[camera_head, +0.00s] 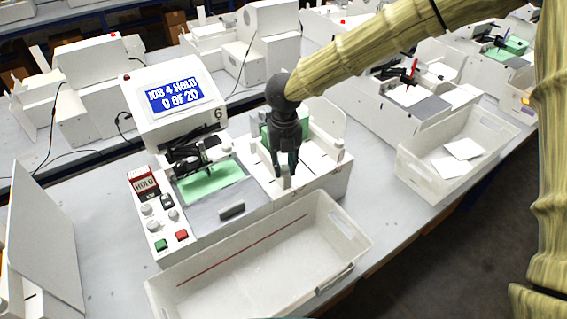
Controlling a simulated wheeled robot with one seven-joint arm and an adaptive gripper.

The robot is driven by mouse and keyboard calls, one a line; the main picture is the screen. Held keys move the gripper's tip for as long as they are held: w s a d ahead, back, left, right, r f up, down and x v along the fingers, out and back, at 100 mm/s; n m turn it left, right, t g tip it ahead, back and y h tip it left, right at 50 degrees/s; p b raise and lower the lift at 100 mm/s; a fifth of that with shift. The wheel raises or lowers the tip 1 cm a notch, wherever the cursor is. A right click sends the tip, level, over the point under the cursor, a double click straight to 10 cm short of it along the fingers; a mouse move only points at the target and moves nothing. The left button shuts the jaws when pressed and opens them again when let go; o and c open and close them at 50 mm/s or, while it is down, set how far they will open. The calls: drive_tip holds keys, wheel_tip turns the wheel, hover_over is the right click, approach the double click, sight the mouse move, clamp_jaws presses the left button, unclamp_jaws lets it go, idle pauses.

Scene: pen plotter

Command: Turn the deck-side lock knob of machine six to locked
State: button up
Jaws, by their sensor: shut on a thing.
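Machine six stands in the middle of the table, marked 6 on its white display housing (177,132). Its blue screen (175,96) reads "JOB 4 HOLD 0 OF 20". My gripper (286,179) points down at the white deck, right of the green sheet (211,183). Its dark fingers are shut on a small pale grey piece, the deck-side lock knob (286,183). The fingers hide much of the knob, and I cannot tell which way it is turned.
A control panel (158,214) with knobs, a green button, a red button and a HOLD sign is at the machine's left. An open white bin (262,262) stands in front. Another bin (425,178) with white sheets is at right. Other machines stand behind.

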sight(286, 166)
drive_tip(key=shift+w+d+f+m, duration=0.1)
drive_tip(key=shift+w+d+m, duration=0.1)
drive_tip(key=shift+m, duration=0.2)
drive_tip(key=o, duration=0.8)
drive_tip(key=shift+c, duration=0.2)
drive_tip(key=o, duration=0.3)
drive_tip(key=shift+w+f, duration=0.15)
drive_tip(key=shift+s+a+r, duration=0.1)
drive_tip(key=shift+s+r, duration=0.1)
wheel_tip(286, 166, up, 12)
drive_tip(key=shift+f, duration=0.15)
drive_tip(key=shift+w, duration=0.1)
